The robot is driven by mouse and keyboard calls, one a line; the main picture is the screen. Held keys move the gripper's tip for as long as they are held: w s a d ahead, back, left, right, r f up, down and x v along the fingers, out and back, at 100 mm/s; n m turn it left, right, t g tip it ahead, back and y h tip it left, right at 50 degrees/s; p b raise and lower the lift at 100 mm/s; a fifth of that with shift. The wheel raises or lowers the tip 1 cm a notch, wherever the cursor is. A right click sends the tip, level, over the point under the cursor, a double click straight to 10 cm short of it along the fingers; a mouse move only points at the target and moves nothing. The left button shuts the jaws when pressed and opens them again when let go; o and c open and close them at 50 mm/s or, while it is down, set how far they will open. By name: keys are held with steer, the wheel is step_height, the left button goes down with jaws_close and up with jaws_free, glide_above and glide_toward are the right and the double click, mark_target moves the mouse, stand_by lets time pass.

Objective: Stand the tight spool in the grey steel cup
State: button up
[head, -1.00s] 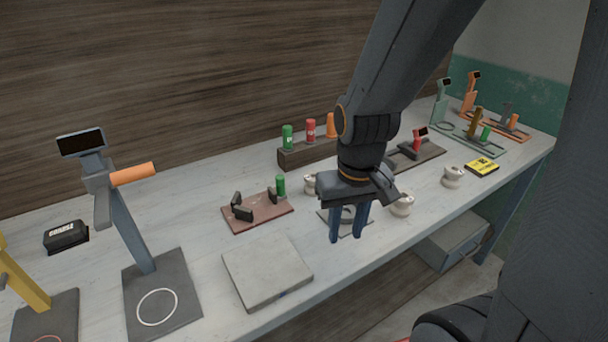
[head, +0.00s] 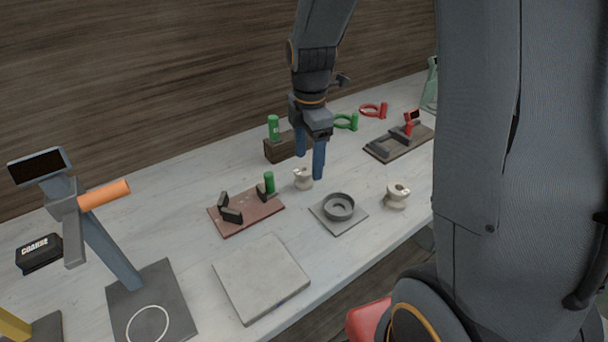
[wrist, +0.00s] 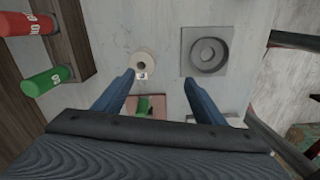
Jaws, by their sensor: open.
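A cream spool (head: 303,179) stands on the bench near the back. A second cream spool (head: 396,196) stands farther right; I cannot tell from the head view which is tight. The grey steel cup (head: 339,207) is round and open-topped on a square grey plate, and looks empty. My gripper (head: 309,167) is open, fingers pointing down, just above and beside the nearer spool. In the wrist view, that spool (wrist: 145,61) lies just beyond the left fingertip with a small marked tag on it, apart from the fingers. The cup (wrist: 208,53) is to its right.
A reddish board (head: 240,218) with black blocks and a green cylinder (head: 269,183) stands to the left. A grey slab (head: 258,279) lies in front. A dark wooden block (head: 283,147) stands behind, and a dark fixture board (head: 398,145) is at right.

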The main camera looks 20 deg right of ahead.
mark_target(304, 170)
steer(key=shift+w+f+n+p, duration=0.65)
steer(key=shift+f+n, duration=0.5)
steer(key=shift+f, duration=0.15)
steer(key=shift+w+f+n+p, duration=0.6)
steer(key=shift+f+n, duration=0.5)
steer(key=shift+f, duration=0.2)
steer(key=shift+w+f+n+p, duration=0.55)
steer(key=shift+w+f+n, duration=0.15)
steer(key=shift+f+n, duration=0.55)
steer(key=shift+c, duration=0.4)
steer(key=c, duration=1.3)
steer(key=shift+r, duration=0.1)
